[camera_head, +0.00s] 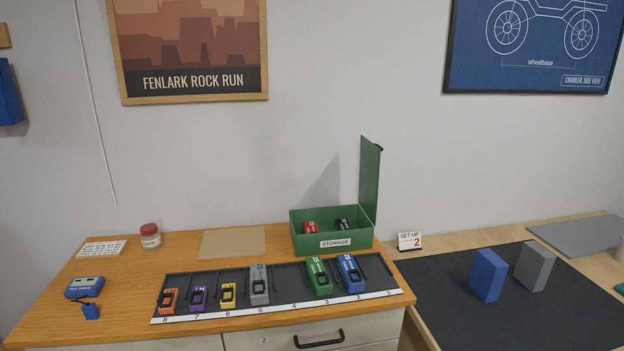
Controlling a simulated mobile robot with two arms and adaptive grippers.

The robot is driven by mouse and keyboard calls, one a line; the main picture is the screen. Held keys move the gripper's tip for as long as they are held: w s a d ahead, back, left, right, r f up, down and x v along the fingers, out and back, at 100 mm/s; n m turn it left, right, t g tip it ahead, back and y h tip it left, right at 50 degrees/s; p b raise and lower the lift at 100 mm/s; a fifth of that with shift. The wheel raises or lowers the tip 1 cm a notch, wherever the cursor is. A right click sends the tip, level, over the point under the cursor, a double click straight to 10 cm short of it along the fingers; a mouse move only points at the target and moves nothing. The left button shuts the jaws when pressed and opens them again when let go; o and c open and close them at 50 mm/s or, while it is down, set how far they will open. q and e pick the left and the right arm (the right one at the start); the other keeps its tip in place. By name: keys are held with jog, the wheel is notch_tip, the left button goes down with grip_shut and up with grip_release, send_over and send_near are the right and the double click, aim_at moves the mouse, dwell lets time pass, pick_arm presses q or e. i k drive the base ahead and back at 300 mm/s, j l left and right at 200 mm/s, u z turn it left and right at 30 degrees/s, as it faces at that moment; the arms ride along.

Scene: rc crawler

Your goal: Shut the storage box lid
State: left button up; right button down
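The green storage box (297,232) stands at the back right of the wooden cabinet top, with a "STORAGE" label on its front. Its green lid (369,182) stands upright along the box's right side, so the box is open. A small dark knob or tab shows near the lid's top. Inside the box lie a red item (310,227) and a black item (343,224). Neither my left nor my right gripper shows in the head view.
A dark numbered rack (294,292) with several coloured pieces lies in front of the box. A tan mat (233,243), a red-capped jar (150,236) and a blue device (85,287) are to the left. A "SET-UP 2" card (410,241) stands right of the box.

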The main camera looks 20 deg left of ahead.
aim_at(369, 154)
jog(key=i+l+u, duration=0.15)
jog(key=l+u, duration=0.35)
jog(key=i+l+u, duration=0.1)
jog(key=l+u, duration=0.7)
jog(key=u, duration=0.15)
jog(key=l, duration=0.65)
jog(key=k+l+u, duration=0.1)
jog(key=l, duration=1.15)
jog(key=i+j+u, duration=0.2)
jog(key=j+u, duration=0.25)
jog(key=j, duration=0.15)
